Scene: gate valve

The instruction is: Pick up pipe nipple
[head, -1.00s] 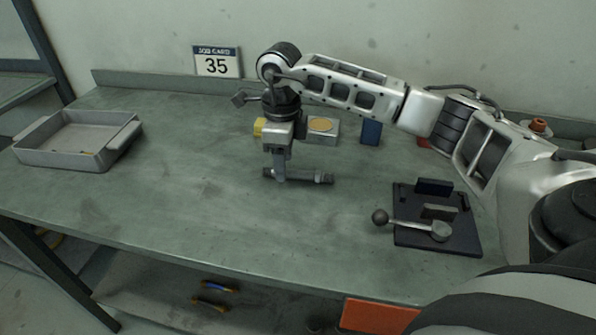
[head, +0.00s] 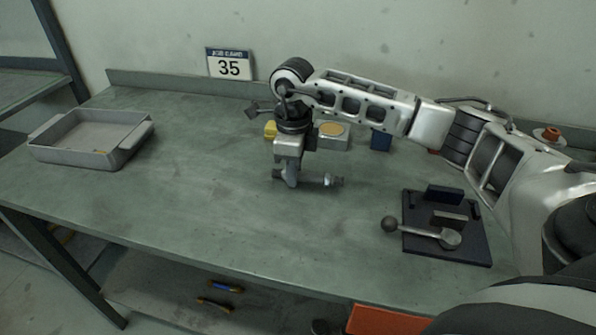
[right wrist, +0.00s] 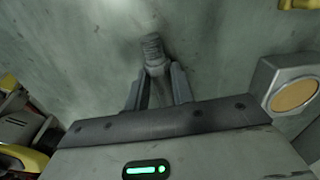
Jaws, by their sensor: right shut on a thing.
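The pipe nipple (head: 326,181) is a short grey pipe with a threaded end, lying roughly level at the middle of the bench in the head view. My right gripper (head: 291,180) points down and is shut on it near its left part. In the right wrist view the pipe nipple's threaded end (right wrist: 153,48) sticks out beyond the two fingers of my right gripper (right wrist: 160,85). The fingers hide part of its body. I cannot tell whether the pipe touches the bench. My left gripper is not in view.
A grey tray (head: 60,158) stands at the bench's left. A dark fixture plate (head: 420,246) with a ball-ended lever (head: 425,233) lies at the right. Behind the gripper are a box with a tan disc (head: 333,136), a yellow item (head: 270,130) and a blue block (head: 381,140). The left-middle bench (head: 190,180) is clear.

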